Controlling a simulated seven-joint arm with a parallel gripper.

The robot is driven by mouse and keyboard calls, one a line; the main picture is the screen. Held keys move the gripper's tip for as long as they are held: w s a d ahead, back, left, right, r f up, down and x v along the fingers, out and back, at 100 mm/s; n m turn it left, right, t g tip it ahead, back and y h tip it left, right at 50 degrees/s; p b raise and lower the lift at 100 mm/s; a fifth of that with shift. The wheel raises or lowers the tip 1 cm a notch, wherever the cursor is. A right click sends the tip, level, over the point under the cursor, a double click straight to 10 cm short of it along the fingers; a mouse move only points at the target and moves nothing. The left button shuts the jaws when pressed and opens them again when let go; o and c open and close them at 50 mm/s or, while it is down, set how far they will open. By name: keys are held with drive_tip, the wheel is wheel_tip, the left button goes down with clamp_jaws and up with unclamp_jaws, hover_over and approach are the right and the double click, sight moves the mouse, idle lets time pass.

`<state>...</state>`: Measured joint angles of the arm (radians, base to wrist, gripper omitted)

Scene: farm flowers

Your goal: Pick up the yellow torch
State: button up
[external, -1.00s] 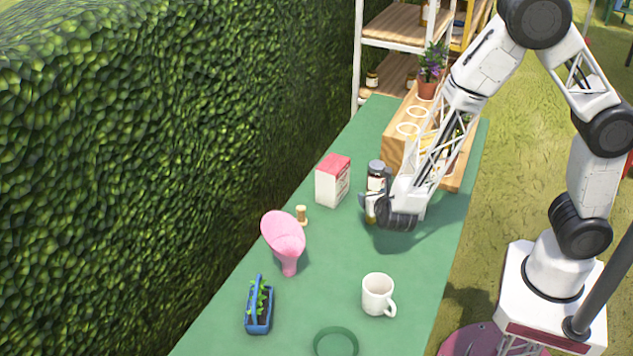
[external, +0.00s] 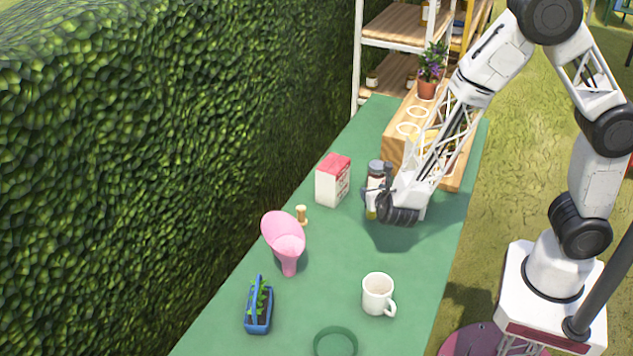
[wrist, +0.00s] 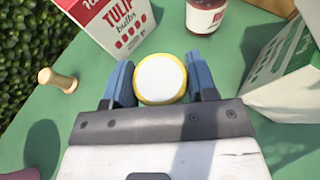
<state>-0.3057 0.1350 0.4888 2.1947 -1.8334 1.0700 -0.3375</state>
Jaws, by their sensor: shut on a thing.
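The yellow torch (wrist: 160,79) shows end-on in the wrist view as a white disc with a yellow rim. My gripper (wrist: 160,82) is shut on it, with one blue finger on each side. In the external view my gripper (external: 376,200) is low over the green table, in front of the dark-lidded jar. Only a small yellow part of the torch (external: 371,213) shows there, and the rest is hidden by my gripper. I cannot tell whether the torch touches the table.
A red and white tulip bulb box (wrist: 112,22) and a jar (wrist: 206,14) stand close by. A green and white carton (wrist: 282,72) is at the right of the wrist view. A pink scoop (external: 284,240), white mug (external: 377,294) and blue planter (external: 258,307) stand nearer the camera.

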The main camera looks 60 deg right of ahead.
drive_tip(key=shift+r, duration=0.6)
drive_tip(key=shift+s+r, duration=0.2)
drive_tip(key=shift+r, duration=0.1)
drive_tip(key=s+r, duration=0.1)
drive_tip(key=s, duration=1.4)
drive_tip(key=shift+s+d+r, duration=0.2)
drive_tip(key=shift+s+d, duration=0.05)
drive_tip(key=shift+d, duration=0.15)
